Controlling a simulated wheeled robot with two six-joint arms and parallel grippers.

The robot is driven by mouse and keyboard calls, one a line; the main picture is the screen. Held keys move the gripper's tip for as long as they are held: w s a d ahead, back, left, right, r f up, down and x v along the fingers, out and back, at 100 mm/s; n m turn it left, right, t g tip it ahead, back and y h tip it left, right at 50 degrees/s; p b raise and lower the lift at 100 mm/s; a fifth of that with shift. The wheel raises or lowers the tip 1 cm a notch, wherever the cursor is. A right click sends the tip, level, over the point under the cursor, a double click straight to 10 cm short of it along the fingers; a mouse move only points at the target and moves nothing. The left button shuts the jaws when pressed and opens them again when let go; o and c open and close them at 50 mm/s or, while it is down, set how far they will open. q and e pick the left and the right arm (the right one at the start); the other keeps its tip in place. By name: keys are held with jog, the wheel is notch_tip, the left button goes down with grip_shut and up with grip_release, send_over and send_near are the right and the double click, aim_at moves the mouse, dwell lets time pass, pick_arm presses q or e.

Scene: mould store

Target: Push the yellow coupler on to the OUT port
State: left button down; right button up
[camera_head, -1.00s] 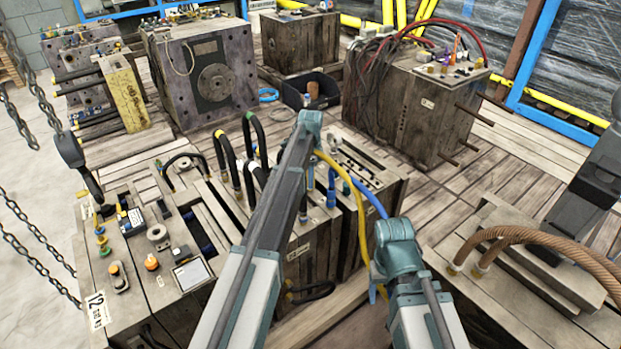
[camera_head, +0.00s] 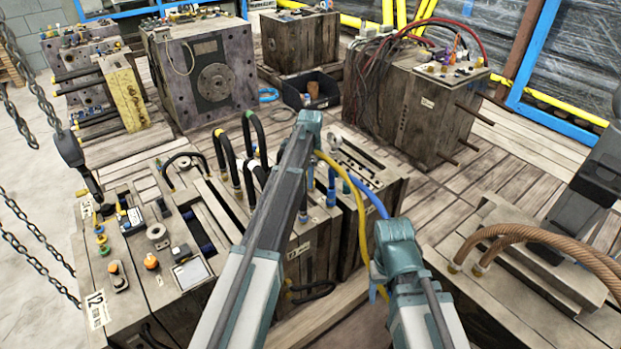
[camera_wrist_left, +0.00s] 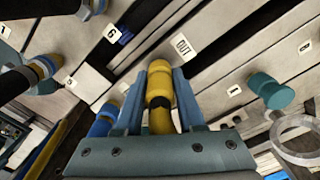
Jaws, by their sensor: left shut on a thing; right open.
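The yellow coupler (camera_wrist_left: 160,88) is between the blue fingers of my left gripper (camera_wrist_left: 160,78), which is shut on it in the left wrist view. The OUT label (camera_wrist_left: 183,45) is on the pale block top just beyond the coupler, slightly to the right. The port beneath the coupler is hidden, so I cannot tell whether the coupler touches or sits on it. In the head view my left arm hides the coupler; a yellow hose (camera_head: 360,215) hangs beside it. My right gripper (camera_head: 376,275) is mostly hidden behind its wrist, open, near that hose.
A teal capped fitting (camera_wrist_left: 270,90) stands right of the coupler, with a metal ring (camera_wrist_left: 297,138) near it. A blue fitting (camera_wrist_left: 104,120) is close at left. Other hoses (camera_head: 255,135) rise from the blocks.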

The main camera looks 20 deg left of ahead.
pick_arm(q)
jog(key=shift+c, duration=2.2)
grip_release()
